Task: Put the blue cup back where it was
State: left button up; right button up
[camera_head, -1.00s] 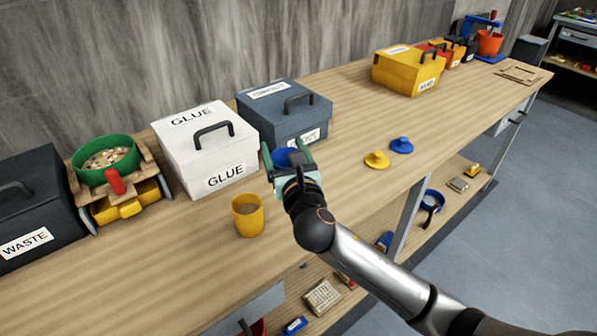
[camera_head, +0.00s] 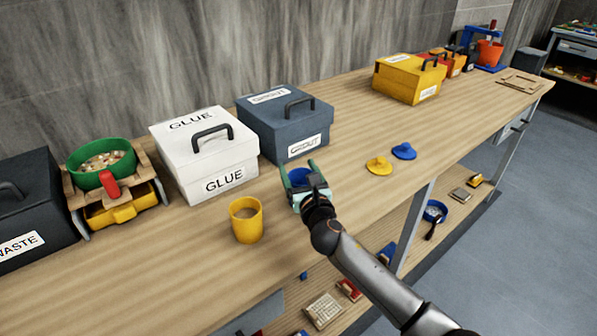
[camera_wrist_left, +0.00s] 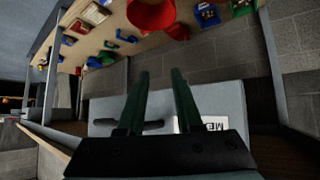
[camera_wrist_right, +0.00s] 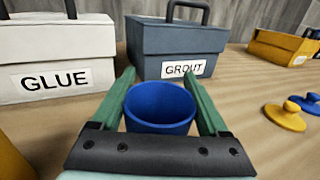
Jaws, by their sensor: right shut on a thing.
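The blue cup (camera_wrist_right: 160,107) is upright between the green fingers of my right gripper (camera_wrist_right: 163,95), which is shut on it. In the head view the cup (camera_head: 299,178) shows in the right gripper (camera_head: 300,175), in front of the grout box. I cannot tell whether its base touches the bench. My left gripper (camera_wrist_left: 160,95) shows only in its own wrist view, with its fingers apart and nothing between them.
A yellow cup (camera_head: 246,222) stands left of my right gripper. The white glue box (camera_head: 205,160) and grey grout box (camera_head: 285,122) stand behind. Yellow (camera_head: 379,166) and blue (camera_head: 403,151) lids lie to the right. The bench between gripper and lids is clear.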

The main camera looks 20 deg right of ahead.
jog(key=shift+f, duration=0.1)
jog(key=o, duration=1.5)
jog(key=shift+s, duration=0.15)
jog(key=s, duration=1.1)
jog(key=shift+s+a+p, duration=0.3)
jog(key=shift+s+p, duration=0.05)
